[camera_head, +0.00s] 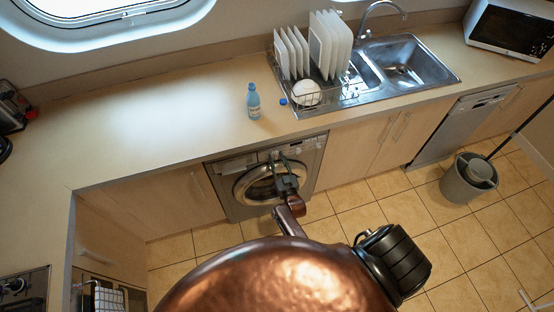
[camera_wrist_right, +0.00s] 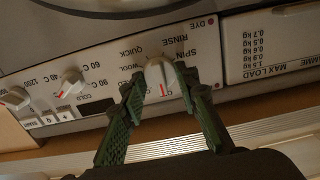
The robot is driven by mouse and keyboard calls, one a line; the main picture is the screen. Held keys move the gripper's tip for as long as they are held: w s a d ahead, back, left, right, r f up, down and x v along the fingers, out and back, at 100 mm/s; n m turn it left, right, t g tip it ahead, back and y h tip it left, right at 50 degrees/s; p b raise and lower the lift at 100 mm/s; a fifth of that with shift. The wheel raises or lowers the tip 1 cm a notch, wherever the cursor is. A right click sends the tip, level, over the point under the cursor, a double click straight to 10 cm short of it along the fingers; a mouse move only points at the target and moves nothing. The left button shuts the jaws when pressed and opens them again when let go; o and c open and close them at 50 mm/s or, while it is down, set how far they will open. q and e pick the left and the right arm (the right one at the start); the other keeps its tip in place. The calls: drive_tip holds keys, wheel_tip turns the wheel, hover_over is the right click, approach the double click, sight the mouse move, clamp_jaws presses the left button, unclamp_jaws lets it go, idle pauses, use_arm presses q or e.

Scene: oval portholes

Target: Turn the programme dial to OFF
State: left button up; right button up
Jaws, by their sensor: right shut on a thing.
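The programme dial (camera_wrist_right: 158,70) is a pale round knob on the washing machine's panel, seen in the right wrist view. A red mark shows at its lower side, by lettering mostly hidden by the fingers. Words such as SPIN, RINSE, QUICK and WOOL ring the dial. My right gripper (camera_wrist_right: 161,80) has green ridged fingers, one on each side of the dial, shut on it. In the head view the right gripper (camera_head: 279,158) is at the top of the washing machine (camera_head: 240,209), hiding the dial. My left gripper is not in view.
Two other knobs (camera_wrist_right: 72,83) (camera_wrist_right: 15,98) sit left of the dial in the wrist view. Above the machine, the counter (camera_head: 170,120) holds a blue bottle (camera_head: 253,101) and a dish rack (camera_head: 320,98). A grey bucket (camera_head: 462,185) stands on the tiled floor at right.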

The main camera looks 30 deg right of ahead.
drive_tip(key=o, duration=1.1)
drive_tip(key=shift+o, duration=0.2)
